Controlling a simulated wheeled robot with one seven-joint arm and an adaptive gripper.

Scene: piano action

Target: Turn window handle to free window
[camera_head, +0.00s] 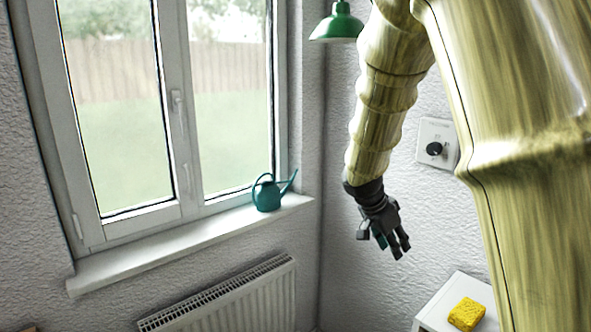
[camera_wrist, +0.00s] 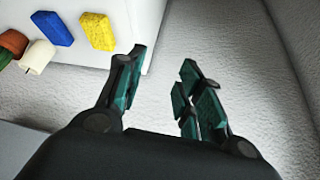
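The window (camera_head: 110,90) has a white frame and two panes, and looks closed. Its white handle (camera_head: 177,108) sits on the middle post and points roughly along it. A second small fitting (camera_head: 186,176) shows lower on the same post. My gripper (camera_head: 392,248) hangs in front of the right wall, well to the right of the window and lower than the handle. In the wrist view my gripper (camera_wrist: 165,80) has its dark fingers with teal pads spread apart, with nothing between them. The handle is not in the wrist view.
A teal watering can (camera_head: 268,194) stands on the sill (camera_head: 150,257) at the right end. A radiator (camera_head: 220,300) is below. A green lamp (camera_head: 338,24) hangs above. A yellow sponge (camera_head: 466,314) lies on a white surface (camera_head: 440,305); a blue sponge (camera_wrist: 53,28) and pots show in the wrist view.

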